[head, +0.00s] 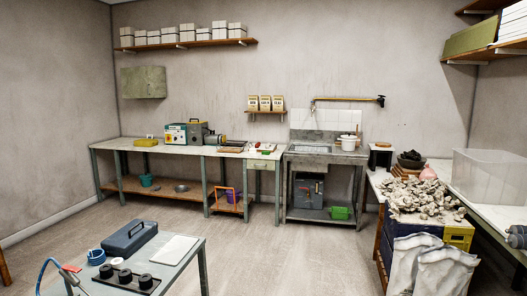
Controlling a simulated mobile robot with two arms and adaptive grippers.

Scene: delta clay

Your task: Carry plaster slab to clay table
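A flat white slab (175,248), which looks like the plaster slab, lies on the right part of the small grey table (190,262) in the near left. A heap of grey clay lumps (425,197) is piled at the right, beside a white-topped table (500,215) along the right wall. I cannot tell for sure whether this is the clay table. Neither of my grippers is in view.
The small table also holds a blue-grey toolbox (130,236), a blue tape roll (96,257) and black round pieces (125,276). Pale sacks (445,270) stand before the clay heap. A long bench (130,146) and a sink (312,148) line the back. The middle floor (290,255) is clear.

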